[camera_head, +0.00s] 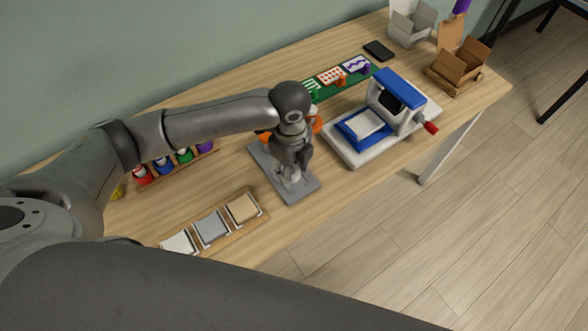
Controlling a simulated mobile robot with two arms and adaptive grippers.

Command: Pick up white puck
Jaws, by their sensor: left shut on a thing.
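My left gripper (290,172) points down over a flat grey plate (305,189) near the middle of the table. Its fingers are shut on a small whitish thing low between the tips, which I take to be the white puck. The fingers hide most of it, and I cannot tell whether it touches the plate. Orange parts show on both sides behind the gripper, partly hidden by it. My right gripper is not in view.
A blue and white press (393,121) with a red handle stands right of the plate. A wooden tray (255,216) with white, grey and tan squares lies in front. Coloured bottles (184,155) stand behind my left arm. A green mat (326,93) and cardboard box (459,66) are farther back.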

